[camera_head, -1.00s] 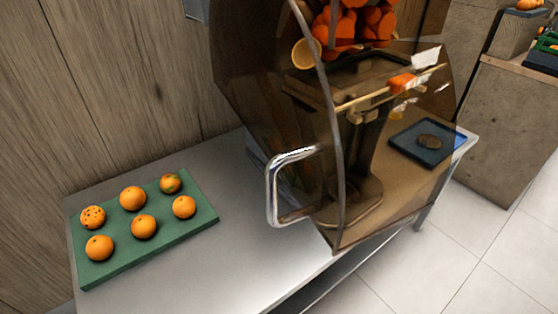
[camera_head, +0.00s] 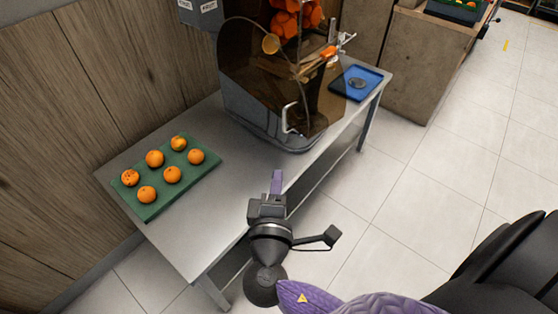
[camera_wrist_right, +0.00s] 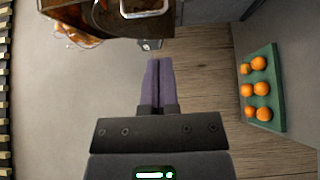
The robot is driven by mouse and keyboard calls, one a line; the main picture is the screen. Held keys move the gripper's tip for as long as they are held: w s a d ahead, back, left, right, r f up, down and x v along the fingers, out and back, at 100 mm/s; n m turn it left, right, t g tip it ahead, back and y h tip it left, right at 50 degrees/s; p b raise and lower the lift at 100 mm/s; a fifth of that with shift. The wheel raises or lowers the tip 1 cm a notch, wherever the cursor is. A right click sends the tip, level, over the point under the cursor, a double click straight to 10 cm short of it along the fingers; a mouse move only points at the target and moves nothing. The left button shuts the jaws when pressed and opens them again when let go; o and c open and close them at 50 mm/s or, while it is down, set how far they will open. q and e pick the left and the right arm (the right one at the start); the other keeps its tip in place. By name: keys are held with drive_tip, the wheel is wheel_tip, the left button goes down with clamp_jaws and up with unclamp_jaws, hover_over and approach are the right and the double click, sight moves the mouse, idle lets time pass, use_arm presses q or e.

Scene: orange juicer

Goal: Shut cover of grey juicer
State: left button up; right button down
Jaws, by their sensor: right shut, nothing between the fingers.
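The grey juicer (camera_head: 262,128) stands on the metal table. Its brown see-through cover (camera_head: 250,85) spans the front, with a metal handle (camera_head: 287,119) low on it. I cannot tell whether a gap remains between cover and body. In the right wrist view the cover (camera_wrist_right: 110,22) and its handle (camera_wrist_right: 145,11) show at the top edge. My right gripper (camera_head: 277,174) is shut and empty at the table's front edge, apart from the handle and nearer to me. Its purple fingers (camera_wrist_right: 158,65) lie together in the wrist view. My left gripper is not in view.
A green tray (camera_head: 150,211) with several oranges lies at the table's left; it also shows in the right wrist view (camera_wrist_right: 277,72). A blue tray (camera_head: 345,94) lies right of the juicer. The bare metal tabletop (camera_head: 222,200) is clear between green tray and juicer.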

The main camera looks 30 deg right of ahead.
sight(298, 126)
drive_tip(key=p+x, duration=0.1)
drive_tip(key=x, duration=0.8)
drive_tip(key=shift+d, duration=0.2)
drive_tip(key=shift+w+d, duration=0.25)
drive_tip(key=shift+d, duration=1)
drive_tip(key=shift+w+d+p, duration=0.1)
drive_tip(key=shift+d+p, duration=0.2)
drive_tip(key=shift+d, duration=0.2)
